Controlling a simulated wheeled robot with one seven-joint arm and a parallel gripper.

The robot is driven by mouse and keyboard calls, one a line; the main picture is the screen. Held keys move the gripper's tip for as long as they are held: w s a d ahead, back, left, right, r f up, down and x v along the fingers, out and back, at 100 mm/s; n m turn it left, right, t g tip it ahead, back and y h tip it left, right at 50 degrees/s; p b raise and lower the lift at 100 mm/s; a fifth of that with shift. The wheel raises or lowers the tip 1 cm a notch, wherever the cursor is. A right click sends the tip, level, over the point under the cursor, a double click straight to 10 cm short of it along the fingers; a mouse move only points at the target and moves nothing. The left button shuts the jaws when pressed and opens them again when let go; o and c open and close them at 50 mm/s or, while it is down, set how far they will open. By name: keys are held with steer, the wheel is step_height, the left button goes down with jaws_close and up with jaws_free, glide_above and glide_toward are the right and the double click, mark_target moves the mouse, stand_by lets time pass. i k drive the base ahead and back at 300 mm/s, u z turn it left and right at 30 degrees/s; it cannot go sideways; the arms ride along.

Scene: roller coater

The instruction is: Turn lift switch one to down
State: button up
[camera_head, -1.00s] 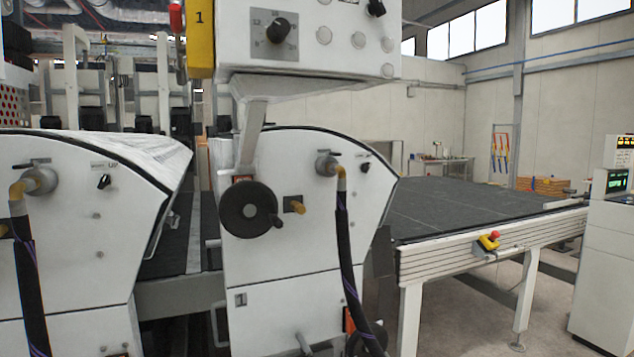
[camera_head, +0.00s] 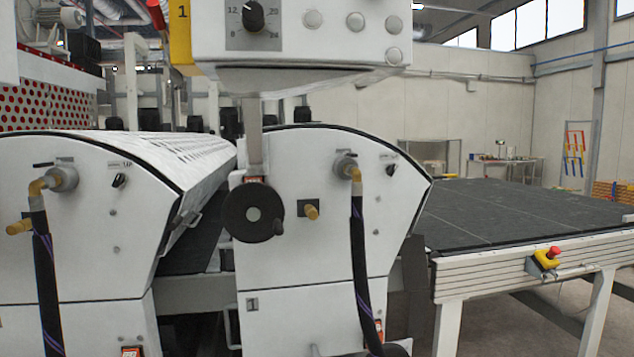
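The roller unit marked 1 (camera_head: 310,290) stands in the middle of the head view. A small black rotary switch (camera_head: 391,170) sits at the upper right of its white face, near the curved edge. A small label is above it, too small to read, and I cannot tell which way the switch points. A similar black switch (camera_head: 119,181) is on the left roller unit (camera_head: 75,250), beside a label that seems to read UP. It is tilted. I cannot tell from these frames which one is lift switch one. My gripper is not in view.
A black handwheel (camera_head: 237,208) and a hose (camera_head: 358,260) stick out from unit 1. A control box (camera_head: 300,45) with a dial hangs above. A dark conveyor (camera_head: 520,212) with a red emergency button (camera_head: 553,252) extends right. Floor shows at the lower right.

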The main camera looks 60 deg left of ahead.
mark_target(391, 169)
steer(key=u, duration=0.05)
steer(key=k, duration=1.05)
steer(key=u, duration=1.95)
steer(key=i, duration=1)
steer(key=z, duration=0.05)
steer(key=k, duration=0.55)
steer(key=u, duration=0.05)
